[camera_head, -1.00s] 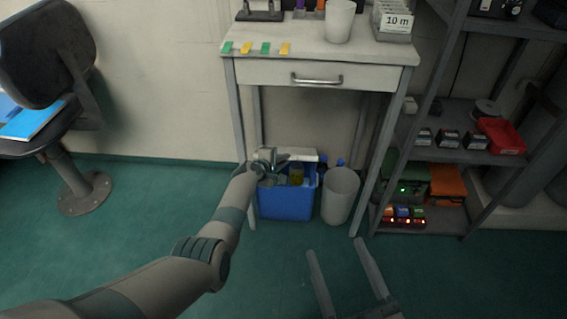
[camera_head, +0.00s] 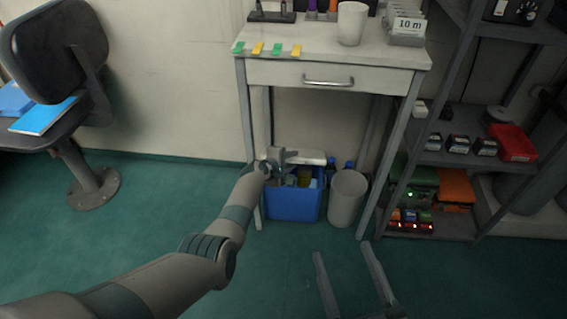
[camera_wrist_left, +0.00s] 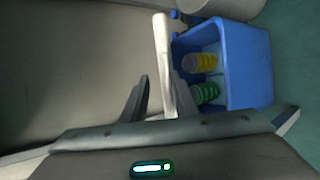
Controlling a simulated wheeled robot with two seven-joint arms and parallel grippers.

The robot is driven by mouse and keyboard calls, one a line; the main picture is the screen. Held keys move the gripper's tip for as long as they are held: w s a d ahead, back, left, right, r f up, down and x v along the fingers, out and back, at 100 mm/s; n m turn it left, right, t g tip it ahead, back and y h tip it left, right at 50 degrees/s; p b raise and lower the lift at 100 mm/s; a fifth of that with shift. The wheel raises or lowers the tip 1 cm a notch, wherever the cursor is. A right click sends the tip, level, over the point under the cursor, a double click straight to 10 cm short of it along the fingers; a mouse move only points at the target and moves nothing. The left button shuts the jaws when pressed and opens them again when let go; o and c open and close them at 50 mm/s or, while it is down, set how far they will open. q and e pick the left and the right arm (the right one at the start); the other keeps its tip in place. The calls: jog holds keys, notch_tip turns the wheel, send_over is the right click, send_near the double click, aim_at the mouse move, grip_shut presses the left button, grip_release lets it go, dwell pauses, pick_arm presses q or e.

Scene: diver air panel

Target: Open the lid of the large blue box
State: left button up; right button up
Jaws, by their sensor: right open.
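The large blue box (camera_head: 292,207) stands on the floor under the table. Its white lid (camera_head: 305,157) is raised at the back, so the inside shows. In the left wrist view the blue box (camera_wrist_left: 252,65) holds a yellow bottle and a green bottle, and the lid (camera_wrist_left: 162,50) is seen nearly edge-on. My left gripper (camera_head: 277,158) is at the lid's left part. In the wrist view its fingers (camera_wrist_left: 162,100) are apart with the lid's edge between them, and a gap shows on the left side. My right gripper (camera_head: 350,272) is open and empty at the bottom of the head view.
A pale bin (camera_head: 347,198) stands close to the right of the box. Table legs flank both, and the drawer (camera_head: 330,77) is above. A metal shelf (camera_head: 455,155) stands at the right, a chair (camera_head: 60,60) at the left. The floor in front is clear.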

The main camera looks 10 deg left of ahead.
pick_arm(q)
jog(key=shift+s+a+r+p, duration=0.1)
jog(key=shift+s+r+p, duration=0.15)
jog(key=shift+s+p, duration=0.15)
jog(key=p+v, duration=0.8)
jog(key=v, duration=0.8)
jog(key=shift+s+a, duration=0.15)
jog(key=shift+a, duration=0.1)
pick_arm(e)
jog(key=s+d+f+g+h, duration=0.2)
jog(key=s+d+f+g, duration=0.2)
jog(key=f+g, duration=0.2)
jog(key=s+d+f+g+h, duration=0.3)
jog(key=f+g, duration=0.4)
jog(key=f, duration=0.3)
jog(key=shift+s+d+m, duration=0.3)
jog(key=shift+s+d, duration=0.3)
jog(key=shift+d, duration=0.7)
jog(key=shift+f, duration=0.1)
